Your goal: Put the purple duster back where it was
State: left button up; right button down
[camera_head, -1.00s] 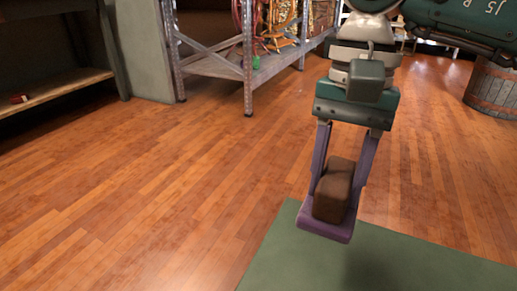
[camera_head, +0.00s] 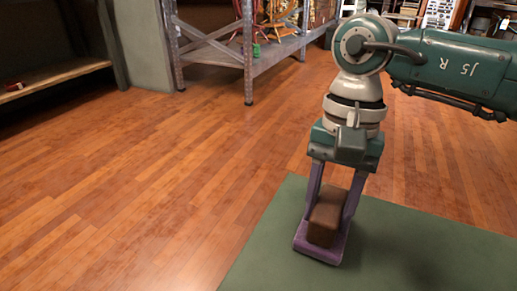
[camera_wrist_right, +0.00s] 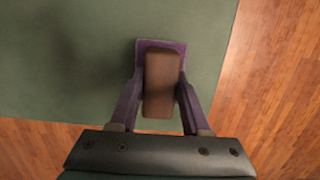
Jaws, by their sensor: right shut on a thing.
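The duster (camera_head: 324,222) has a brown block on a flat purple pad. My right gripper (camera_head: 328,212) points down and is shut on it, one finger on each side of the brown block. The purple pad is at the lower end, above the green flat surface (camera_head: 420,250). I cannot tell whether it touches that surface. In the right wrist view the duster (camera_wrist_right: 161,80) lies between the two fingers, with the purple pad showing at its far end over the green surface. My left gripper is not in view.
The green surface is bare around the duster, with its left edge (camera_head: 250,240) close by. Wooden floor (camera_head: 140,190) lies beyond. A metal shelf rack (camera_head: 247,60) stands at the back, and a dark shelf (camera_head: 50,78) with a small red thing (camera_head: 13,86) is at far left.

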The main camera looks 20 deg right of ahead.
jog(key=shift+f, duration=0.2)
jog(key=shift+c, duration=1.8)
grip_release()
notch_tip(320, 180, up, 12)
jog(key=w+d+p, duration=0.1)
jog(key=p, duration=0.4)
jog(key=a+r+m+t+y, duration=0.25)
jog(key=a+y, duration=0.55)
jog(key=a, duration=0.9)
jog(key=w+a+r+m+t+y, duration=0.2)
jog(key=r+m+t+y, duration=0.25)
jog(key=r+m, duration=0.4)
jog(key=w+a+r+m+t+y, duration=0.2)
jog(key=a+r+m+t+y, duration=0.1)
jog(key=r+m+t, duration=0.5)
jog(key=m+g+h, duration=0.3)
jog(key=m+h, duration=1.6)
jog(key=m, duration=1.7)
send_over(333, 195)
jog(key=s+a, duration=0.3)
notch_tip(333, 195, down, 18)
jog(key=s+f+m+g+y, duration=0.1)
jog(key=s+f+m+g, duration=0.1)
jog(key=s, duration=0.5)
jog(key=s+a+f+m+g+y, duration=0.1)
jog(key=s+f+m+g, duration=0.2)
jog(key=s, duration=0.4)
jog(key=shift+a+f+g, duration=0.2)
jog(key=shift+f+g, duration=0.6)
jog(key=shift+g, duration=0.3)
